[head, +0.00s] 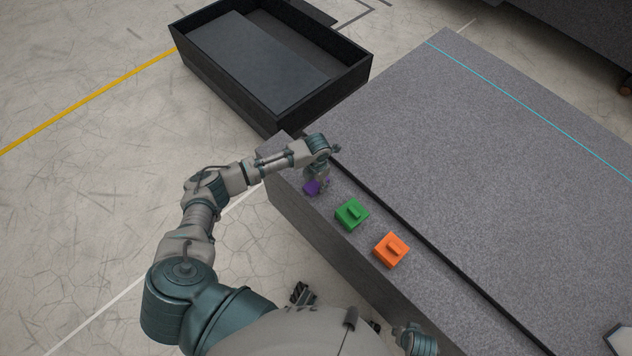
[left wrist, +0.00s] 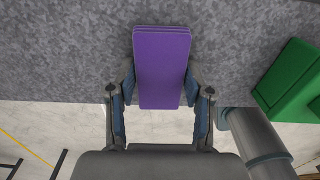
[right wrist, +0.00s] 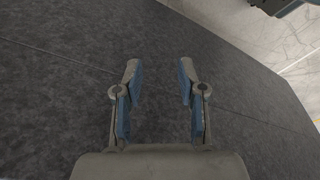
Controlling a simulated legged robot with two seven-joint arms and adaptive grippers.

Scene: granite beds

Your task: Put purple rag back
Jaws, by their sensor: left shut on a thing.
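The purple rag (left wrist: 162,62) is a folded block between the fingers of my left gripper (left wrist: 161,100) in the left wrist view. My left gripper is shut on it. I cannot tell whether the rag touches the ledge. My right gripper (right wrist: 160,85) is open and empty in the right wrist view, facing a dark grey surface.
A green block (head: 351,214) and an orange block (head: 391,250) sit along the ledge to the right of the rag. A black strip (head: 420,245) separates the ledge from the wide granite bed (head: 500,150). A dark open tray (head: 225,90) stands behind left.

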